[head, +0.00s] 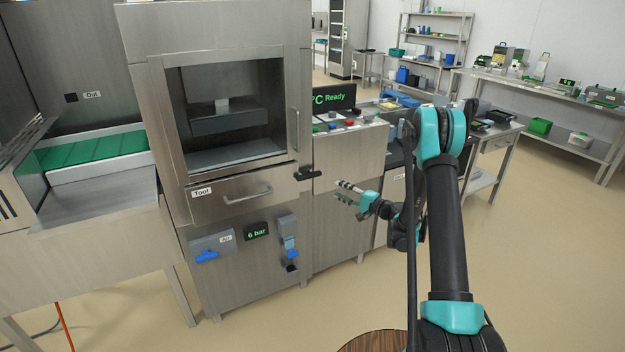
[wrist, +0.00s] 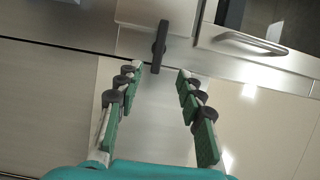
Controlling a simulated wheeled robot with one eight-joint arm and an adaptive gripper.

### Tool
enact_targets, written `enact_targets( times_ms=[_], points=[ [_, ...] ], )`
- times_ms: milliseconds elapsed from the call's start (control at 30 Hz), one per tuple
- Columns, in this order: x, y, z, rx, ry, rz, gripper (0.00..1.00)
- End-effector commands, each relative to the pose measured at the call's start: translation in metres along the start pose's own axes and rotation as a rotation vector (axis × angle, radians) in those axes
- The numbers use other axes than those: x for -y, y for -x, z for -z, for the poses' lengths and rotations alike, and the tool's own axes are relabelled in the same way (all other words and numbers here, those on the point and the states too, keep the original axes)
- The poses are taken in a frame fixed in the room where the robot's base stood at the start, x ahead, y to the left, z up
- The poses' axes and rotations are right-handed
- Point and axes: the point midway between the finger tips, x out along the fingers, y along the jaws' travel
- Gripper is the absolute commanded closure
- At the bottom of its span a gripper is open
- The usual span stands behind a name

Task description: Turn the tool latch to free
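The tool latch is a short black bar (head: 307,173) at the right end of the drawer labelled Tool (head: 215,205), looking near level in the head view. In the wrist view the latch (wrist: 160,46) shows as a dark upright bar just beyond my fingertips, in line with the gap between them. My gripper (head: 339,191) is to the right of and slightly below the latch. In the wrist view my gripper (wrist: 160,70) is open, with its green-padded fingers apart and nothing between them. I see no contact with the latch.
The drawer's bar handle (head: 248,193) is left of the latch. Below it are a blue air valve (head: 207,256) and a 6 bar display (head: 256,231). A control box with buttons and a Ready screen (head: 333,99) stands above right. The floor in front is clear.

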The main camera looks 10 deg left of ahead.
Motion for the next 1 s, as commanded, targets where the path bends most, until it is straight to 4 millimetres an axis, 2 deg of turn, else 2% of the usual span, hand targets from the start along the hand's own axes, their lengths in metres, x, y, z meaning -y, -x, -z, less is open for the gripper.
enact_targets(
  times_ms=[700,833,1000],
  points=[
    [0.000,-0.133,-0.001,0.001,0.001,-0.001,0.62],
    [0.000,-0.151,-0.001,0.000,0.001,-0.001,0.62],
    [0.000,-0.163,0.000,0.000,0.001,-0.001,0.62]
  ],
)
